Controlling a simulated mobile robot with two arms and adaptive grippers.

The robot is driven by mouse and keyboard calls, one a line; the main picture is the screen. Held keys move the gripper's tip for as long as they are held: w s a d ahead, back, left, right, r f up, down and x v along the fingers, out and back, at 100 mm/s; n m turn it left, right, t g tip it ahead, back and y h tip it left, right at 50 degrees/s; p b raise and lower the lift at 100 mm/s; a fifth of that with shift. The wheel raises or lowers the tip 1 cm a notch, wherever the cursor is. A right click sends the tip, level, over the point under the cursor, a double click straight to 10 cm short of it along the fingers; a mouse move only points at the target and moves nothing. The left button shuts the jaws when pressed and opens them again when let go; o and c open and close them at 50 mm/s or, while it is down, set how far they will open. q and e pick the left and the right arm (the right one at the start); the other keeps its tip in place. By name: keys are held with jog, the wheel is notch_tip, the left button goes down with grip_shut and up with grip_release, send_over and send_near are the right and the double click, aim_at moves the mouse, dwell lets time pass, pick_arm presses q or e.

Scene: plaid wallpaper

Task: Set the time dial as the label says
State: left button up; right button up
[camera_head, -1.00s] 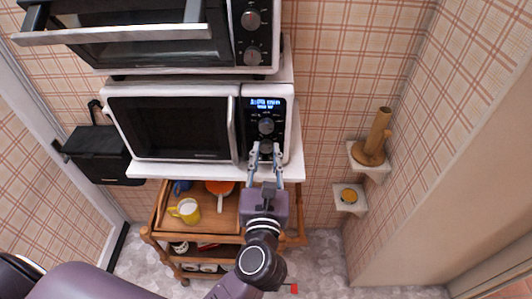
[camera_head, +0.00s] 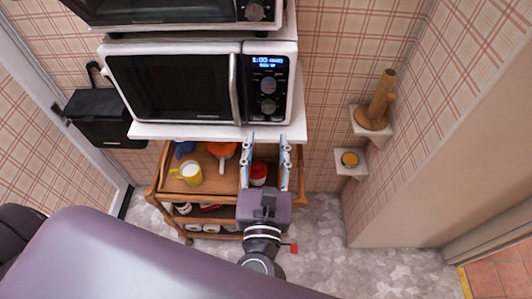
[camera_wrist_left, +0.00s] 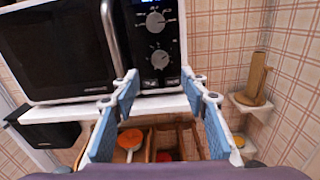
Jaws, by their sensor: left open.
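The white microwave (camera_head: 200,45) with a black door stands on a white shelf. Its right panel has a lit blue display (camera_head: 267,61) whose first figures look like 1:00. Below it are an upper dial (camera_head: 268,85) and a lower dial (camera_head: 268,106); both also show in the left wrist view, the upper (camera_wrist_left: 155,21) and the lower (camera_wrist_left: 160,59). The small print around them is too small to read. My left gripper (camera_head: 266,140) is open and empty, its fingers pointing up at the shelf edge, below the dials and apart from them. The right gripper is not in view.
The white shelf edge (camera_head: 210,132) lies by my fingertips. A second oven is above. Small wall shelves stand at right.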

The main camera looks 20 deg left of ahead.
pick_arm(q)
jog(key=shift+v, duration=1.4)
jog(key=shift+f, duration=0.1)
